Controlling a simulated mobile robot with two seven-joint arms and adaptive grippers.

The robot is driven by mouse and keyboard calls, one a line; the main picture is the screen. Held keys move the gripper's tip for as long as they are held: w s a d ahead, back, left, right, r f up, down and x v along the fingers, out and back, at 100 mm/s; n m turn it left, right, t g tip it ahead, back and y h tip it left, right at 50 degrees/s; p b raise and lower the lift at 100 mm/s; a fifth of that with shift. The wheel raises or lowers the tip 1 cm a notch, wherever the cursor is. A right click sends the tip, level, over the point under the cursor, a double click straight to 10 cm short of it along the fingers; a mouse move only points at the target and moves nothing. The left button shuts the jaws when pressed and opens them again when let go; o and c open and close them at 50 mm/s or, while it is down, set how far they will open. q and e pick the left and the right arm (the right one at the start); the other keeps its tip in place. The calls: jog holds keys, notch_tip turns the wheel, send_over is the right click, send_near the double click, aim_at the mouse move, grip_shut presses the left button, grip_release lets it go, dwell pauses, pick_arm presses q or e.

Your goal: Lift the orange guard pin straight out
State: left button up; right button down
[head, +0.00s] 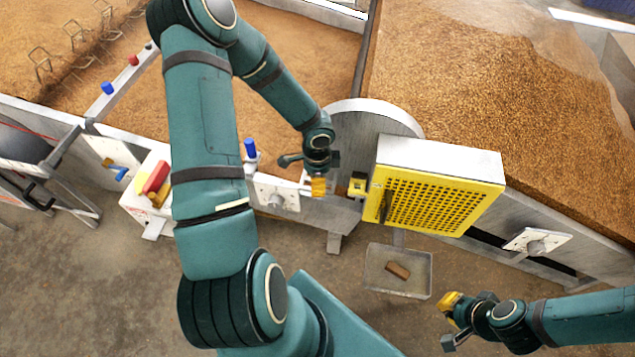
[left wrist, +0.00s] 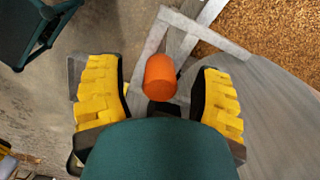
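The orange guard pin (left wrist: 161,77) shows in the left wrist view as a short upright cylinder seen from above, near a grey metal bracket. My left gripper (left wrist: 160,92) is open, with one yellow-padded finger on each side of the pin. Gaps show between the pin and both pads, so it is not gripped. In the head view my left gripper (head: 318,187) is at the machine's front, left of the yellow perforated guard (head: 432,204), and I cannot make out the pin there. My right gripper (head: 451,303) is low at the right, away from the guard; its finger gap is unclear.
A metal tray (head: 420,285) holding a brown block (head: 397,270) is below the guard. Grain beds (head: 490,100) lie behind the machine. A white box of coloured items (head: 140,208) stands left, partly behind my left arm. Open floor lies in front.

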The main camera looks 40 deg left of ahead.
pick_arm(q)
grip_shut()
notch_tip(320, 180, up, 9)
jog(key=p, duration=0.3)
jog(key=shift+r+p, duration=0.3)
jog(key=shift+r, duration=0.2)
